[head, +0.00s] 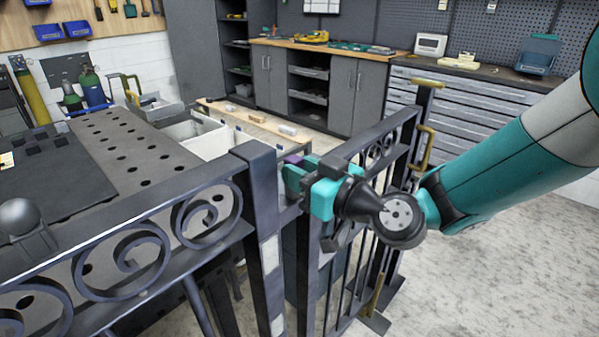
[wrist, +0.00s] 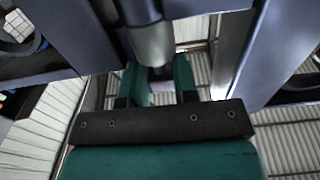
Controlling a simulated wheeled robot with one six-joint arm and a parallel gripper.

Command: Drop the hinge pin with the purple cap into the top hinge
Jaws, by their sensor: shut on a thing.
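My gripper (head: 294,182) is at the gap between the dark gate post and the gate leaf, near their tops. It is shut on the hinge pin, of which only a bit of the purple cap (head: 293,158) shows above the teal fingers. In the wrist view the teal fingers (wrist: 160,82) reach toward a grey metal cylinder (wrist: 152,42), which looks like part of the top hinge, between two dark uprights. The pin's shaft cannot be made out. Whether its tip is in the hinge is hidden.
The scroll-topped fence panel (head: 130,250) and its post (head: 262,230) stand left of the gripper. The gate leaf (head: 345,240) stands right, with brass handles (head: 425,148). A perforated dark table (head: 130,150) is behind the fence. Open floor (head: 500,270) lies to the right.

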